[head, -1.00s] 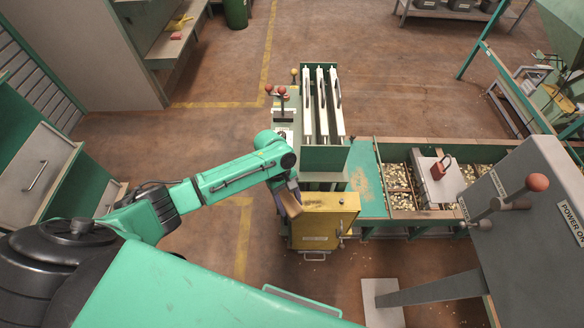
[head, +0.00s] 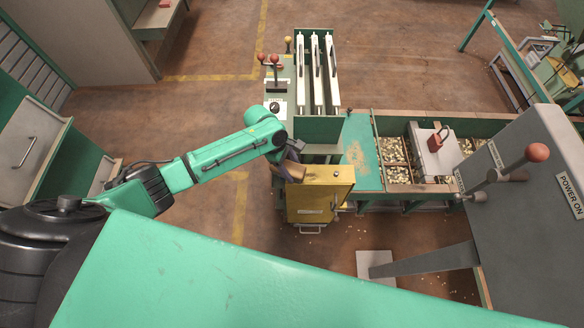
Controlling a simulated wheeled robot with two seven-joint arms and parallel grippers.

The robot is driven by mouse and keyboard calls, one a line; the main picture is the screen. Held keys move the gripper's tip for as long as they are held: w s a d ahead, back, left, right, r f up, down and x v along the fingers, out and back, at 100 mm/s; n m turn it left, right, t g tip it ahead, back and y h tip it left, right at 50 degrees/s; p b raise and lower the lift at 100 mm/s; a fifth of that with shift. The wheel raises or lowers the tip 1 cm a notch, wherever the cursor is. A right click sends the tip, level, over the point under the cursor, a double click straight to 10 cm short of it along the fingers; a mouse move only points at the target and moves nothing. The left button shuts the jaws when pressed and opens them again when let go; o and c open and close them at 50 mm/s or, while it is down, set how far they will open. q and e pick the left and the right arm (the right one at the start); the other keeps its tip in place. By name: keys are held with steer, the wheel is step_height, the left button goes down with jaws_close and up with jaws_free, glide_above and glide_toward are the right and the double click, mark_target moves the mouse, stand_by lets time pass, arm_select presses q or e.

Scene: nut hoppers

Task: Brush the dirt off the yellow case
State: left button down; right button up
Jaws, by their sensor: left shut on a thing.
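The yellow case (head: 318,196) stands at the front of the green machine, below the white upright panels. Its top looks dull and marked; how much dirt lies there is too small to tell. My left gripper (head: 291,166) is at the case's upper left edge, shut on a brush (head: 294,172) with a tan wooden body. The brush is at the left end of the case's top; whether its bristles touch is hidden. My right gripper is not in view.
A green plate (head: 363,152) with brown dirt lies right of the case, beside hoppers of nuts (head: 393,152). A red padlock (head: 435,142) sits on a pale lid. Red-knobbed levers (head: 268,60) stand behind. A grey control panel (head: 530,190) fills the right.

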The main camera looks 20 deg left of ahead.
arm_select(q)
steer(key=shift+r, duration=0.1)
stand_by(0.3)
steer(key=shift+f+b, duration=0.4)
steer(key=shift+f, duration=0.6)
steer(key=shift+d, duration=0.1)
